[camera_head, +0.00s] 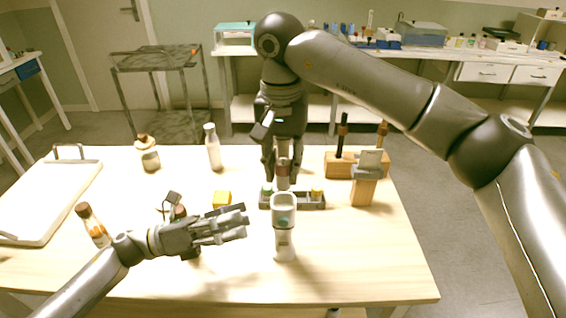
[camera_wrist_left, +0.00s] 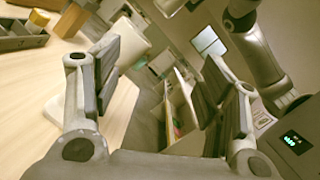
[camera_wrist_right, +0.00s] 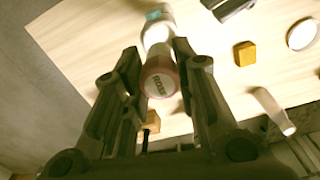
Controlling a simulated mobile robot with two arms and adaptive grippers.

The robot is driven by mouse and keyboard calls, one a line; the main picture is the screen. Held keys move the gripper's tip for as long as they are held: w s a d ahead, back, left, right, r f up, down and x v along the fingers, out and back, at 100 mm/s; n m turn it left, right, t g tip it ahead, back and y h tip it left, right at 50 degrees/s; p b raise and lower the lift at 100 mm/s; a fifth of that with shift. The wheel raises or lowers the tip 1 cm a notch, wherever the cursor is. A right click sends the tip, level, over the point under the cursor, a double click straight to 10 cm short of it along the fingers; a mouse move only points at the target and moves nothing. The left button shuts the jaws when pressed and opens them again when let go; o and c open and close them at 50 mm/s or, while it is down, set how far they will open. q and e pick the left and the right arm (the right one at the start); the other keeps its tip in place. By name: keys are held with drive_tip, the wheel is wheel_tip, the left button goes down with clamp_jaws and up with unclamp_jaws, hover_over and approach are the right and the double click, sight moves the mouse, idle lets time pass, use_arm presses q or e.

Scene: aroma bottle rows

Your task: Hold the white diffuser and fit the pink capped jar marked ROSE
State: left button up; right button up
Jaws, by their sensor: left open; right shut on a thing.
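The white diffuser (camera_head: 285,240) stands upright on the table; its round top opening (camera_head: 283,201) faces up. It also shows pale in the left wrist view (camera_wrist_left: 130,38), partly behind a finger. My right gripper (camera_head: 283,170) is shut on the pink-capped jar (camera_head: 282,182), held above and behind the diffuser in the head view. The cap (camera_wrist_right: 161,85) reads ROSE in the right wrist view, where the diffuser (camera_wrist_right: 157,32) shows beyond it. My left gripper (camera_head: 238,224) is open and empty, left of the diffuser and apart from it.
A grey rack (camera_head: 310,202) with capped jars stands behind the diffuser. A wooden stand (camera_head: 340,165) and tan-and-grey block (camera_head: 364,185) stand right. The table's front right is clear.

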use_arm(q)
wheel_tip(320, 180, down, 4)
drive_tip(key=s+m+g, duration=0.1)
drive_tip(key=s+m, duration=0.1)
drive_tip(key=m, duration=0.2)
drive_tip(key=m+y, duration=0.2)
drive_tip(key=y, duration=0.3)
approach(275, 246)
drive_tip(key=shift+s+d+t, duration=0.25)
drive_tip(key=shift+d+t, duration=0.15)
drive_tip(key=shift+d, duration=0.45)
drive_tip(key=shift+w+a+f+y, duration=0.2)
drive_tip(key=shift+w+f+y, duration=0.1)
drive_tip(key=shift+f, duration=0.15)
drive_tip(key=shift+x, duration=5)
drive_tip(key=shift+w+a, duration=0.1)
drive_tip(key=c, duration=0.6)
use_arm(e)
drive_tip(key=shift+f, duration=0.1)
drive_tip(key=shift+f, duration=1.25)
